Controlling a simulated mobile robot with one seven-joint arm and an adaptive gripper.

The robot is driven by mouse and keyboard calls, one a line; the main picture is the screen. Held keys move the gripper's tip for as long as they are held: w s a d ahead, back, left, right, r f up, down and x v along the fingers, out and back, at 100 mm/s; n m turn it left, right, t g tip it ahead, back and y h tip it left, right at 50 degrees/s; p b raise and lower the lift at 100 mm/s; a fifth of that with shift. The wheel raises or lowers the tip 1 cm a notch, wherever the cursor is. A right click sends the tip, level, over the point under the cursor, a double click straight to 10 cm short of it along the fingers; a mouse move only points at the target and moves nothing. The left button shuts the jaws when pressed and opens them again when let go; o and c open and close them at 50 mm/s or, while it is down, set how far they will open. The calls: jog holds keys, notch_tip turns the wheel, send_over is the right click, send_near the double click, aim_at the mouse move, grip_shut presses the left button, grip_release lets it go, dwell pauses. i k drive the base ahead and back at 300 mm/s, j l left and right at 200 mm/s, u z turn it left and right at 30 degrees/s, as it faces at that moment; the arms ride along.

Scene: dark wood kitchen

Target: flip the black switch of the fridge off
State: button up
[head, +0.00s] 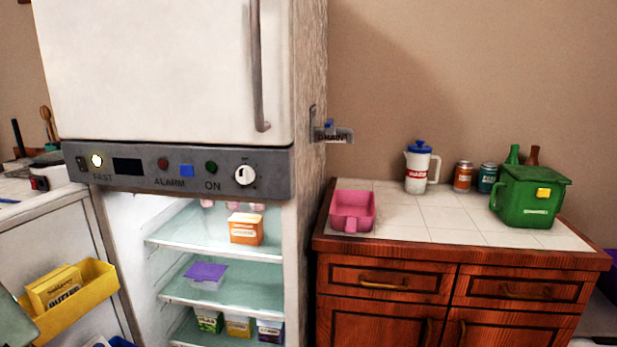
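The white fridge (170,70) stands at the left, with a grey control panel (222,180) between its upper door and the lower compartment. A small black switch (82,163) sits at the panel's far left end. Its position is too small to tell. Right beside it a round yellow-white light (97,160) is bright, above the word FAST. Further right on the panel are a black rectangle (127,166), a red button (163,164), a blue square (187,171), a dark green button (211,167) and a white knob (244,175). My gripper is not in view.
The lower fridge compartment is open, showing shelves (215,235) with food boxes. A yellow bin (88,298) with a butter box juts out at lower left. A tiled counter (455,237) at right holds a pink scoop (352,209), a jug, cans and a green container (528,197).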

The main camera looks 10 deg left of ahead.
aim_at(81, 162)
jog(key=u, duration=1.3)
jog(key=i+j+z, duration=0.15)
jog(key=z, duration=0.2)
jog(key=i+j+z, duration=0.15)
jog(key=j+z, duration=0.2)
